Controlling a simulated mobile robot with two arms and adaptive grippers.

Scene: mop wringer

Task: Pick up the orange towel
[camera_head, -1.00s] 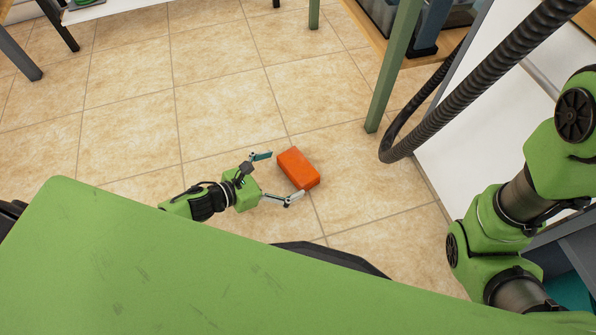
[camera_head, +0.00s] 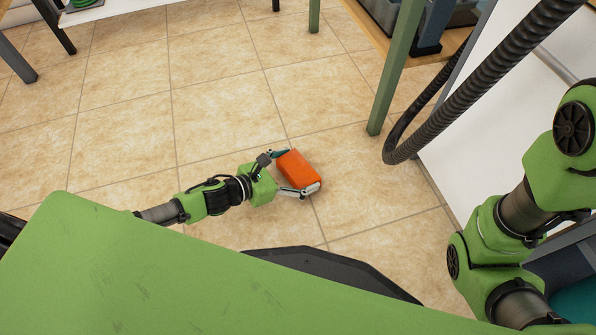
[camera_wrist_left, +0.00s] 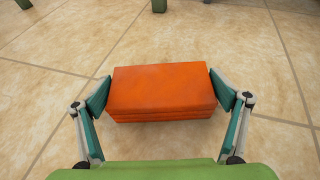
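The orange towel (camera_head: 299,170) is a folded, block-shaped bundle on the tiled floor in the head view. My left gripper (camera_head: 293,172) reaches it from the left, with one finger at each end of it. In the left wrist view the towel (camera_wrist_left: 165,88) lies between the two fingertips (camera_wrist_left: 161,93), and both pads press against its ends. The left gripper is shut on it. I cannot tell any gap between towel and floor. My right arm shows at the right of the head view, but its gripper is out of view.
A green table leg (camera_head: 395,70) stands beyond the towel to the right. A black corrugated hose (camera_head: 470,80) hangs near a white panel at the right. The tiled floor (camera_head: 120,120) left of and behind the towel is clear.

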